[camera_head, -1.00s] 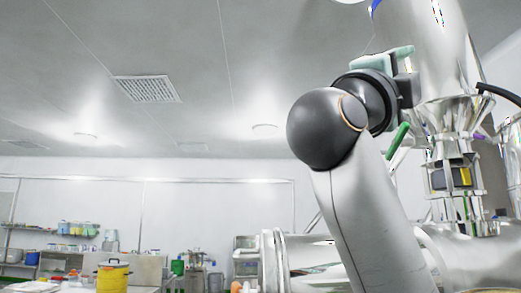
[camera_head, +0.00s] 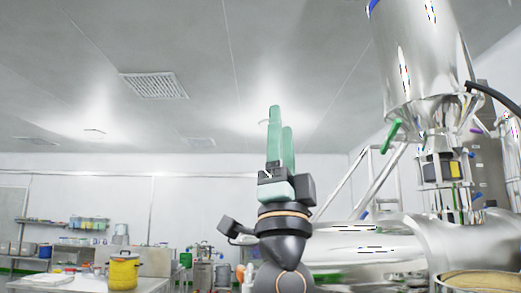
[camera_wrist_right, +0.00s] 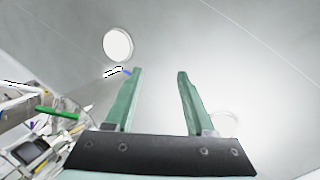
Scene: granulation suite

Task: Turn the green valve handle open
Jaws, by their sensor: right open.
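The green valve handle (camera_head: 393,133) sticks out to the left of the steel neck under the big hopper, tilted, in the head view. It also shows at the left of the right wrist view as a green bar (camera_wrist_right: 57,114). My right gripper (camera_head: 280,115) points up, to the left of the handle and apart from it, with clear air between. In the wrist view its two green fingers (camera_wrist_right: 158,72) are spread with nothing between them. My left gripper is in neither view.
The steel hopper (camera_head: 415,60) hangs above the valve. A black hose (camera_head: 492,95) runs at its right. Steel rails (camera_head: 345,180) and a large steel vessel (camera_head: 360,243) stand below. A table with a yellow pot (camera_head: 123,271) is at the lower left.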

